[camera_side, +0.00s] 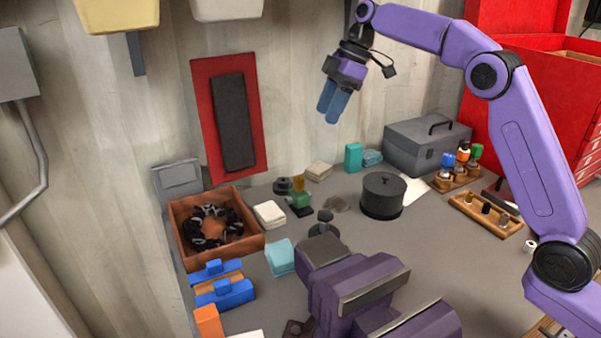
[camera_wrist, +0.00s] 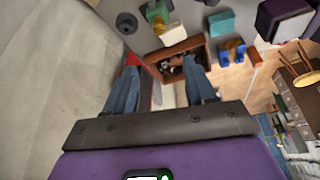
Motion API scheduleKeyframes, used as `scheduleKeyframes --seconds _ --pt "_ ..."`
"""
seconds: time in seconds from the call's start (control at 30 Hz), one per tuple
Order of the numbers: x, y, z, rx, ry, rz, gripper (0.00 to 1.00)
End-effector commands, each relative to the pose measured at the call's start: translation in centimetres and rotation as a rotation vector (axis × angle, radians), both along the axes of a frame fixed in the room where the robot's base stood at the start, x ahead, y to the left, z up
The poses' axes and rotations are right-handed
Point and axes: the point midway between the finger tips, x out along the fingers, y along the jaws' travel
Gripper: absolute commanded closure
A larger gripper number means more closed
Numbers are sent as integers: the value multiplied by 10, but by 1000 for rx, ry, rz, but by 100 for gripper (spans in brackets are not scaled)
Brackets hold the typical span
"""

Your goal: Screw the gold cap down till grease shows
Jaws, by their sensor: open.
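A small gold-topped piece (camera_side: 298,184) sits on a green fitting (camera_side: 300,200) with a dark base on the bench, left of the centre. I take the gold top to be the cap; it is too small to see its thread or any grease. The green fitting also shows at the top of the wrist view (camera_wrist: 156,12). My gripper (camera_side: 328,114) hangs high above the bench near the back wall, up and to the right of the fitting. In the wrist view my gripper (camera_wrist: 160,72) has its blue fingers wide apart with nothing between them.
A purple vise (camera_side: 335,285) fills the front middle. A round black lidded pot (camera_side: 383,197) stands right of the fitting, and a wooden box of dark parts (camera_side: 240,241) stands left. A grey toolbox (camera_side: 425,150) is behind. Folded cloths (camera_side: 269,214) lie close to the fitting.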

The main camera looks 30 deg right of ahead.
Motion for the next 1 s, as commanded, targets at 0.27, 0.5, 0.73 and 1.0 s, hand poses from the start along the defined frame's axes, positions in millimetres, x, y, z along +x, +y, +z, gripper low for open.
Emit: scheduleKeyframes --seconds 0.27,0.5,0.73,1.0 --pt "2 9 -24 0 3 1 45" --pt "7 26 -66 0 3 1 45" --pt "11 42 -106 -1 3 1 45" --pt "16 57 -145 0 1 0 45"
